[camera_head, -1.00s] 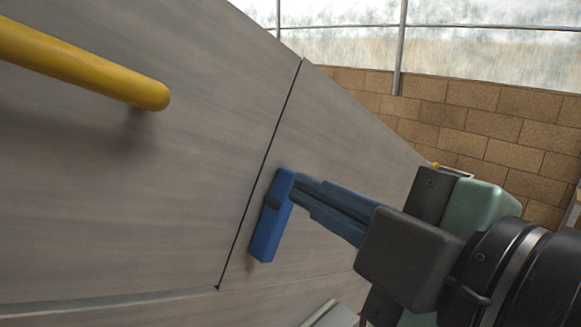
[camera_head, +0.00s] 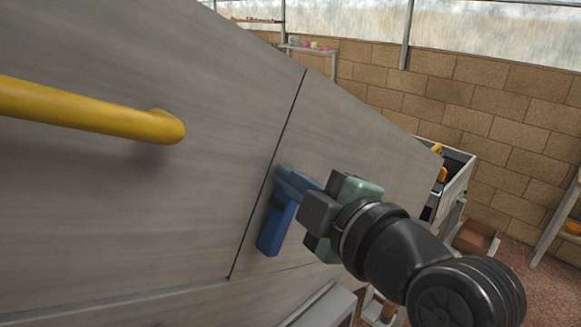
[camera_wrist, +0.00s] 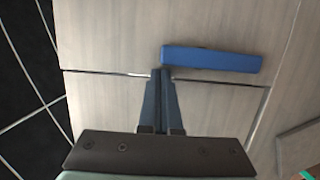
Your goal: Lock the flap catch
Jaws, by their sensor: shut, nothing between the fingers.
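The flap catch is a bright blue bar (camera_head: 273,230) on the grey panel, just right of the dark seam and slanting roughly along it in the head view. In the wrist view the blue bar (camera_wrist: 211,59) lies beside the seam, to the right of my fingertips. My gripper (camera_head: 287,180) is shut and empty, with its blue fingers at the bar's upper end. In the wrist view my gripper (camera_wrist: 161,73) points at the seam near the bar's left end. I cannot tell whether the fingers touch the bar. The fingers hide part of the bar's upper end in the head view.
A yellow handle (camera_head: 90,115) sticks out from the panel (camera_head: 120,215) at the left. A grey ledge (camera_head: 322,303) lies below the panel. Bins (camera_head: 452,180) and a brick wall (camera_head: 455,100) stand to the right.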

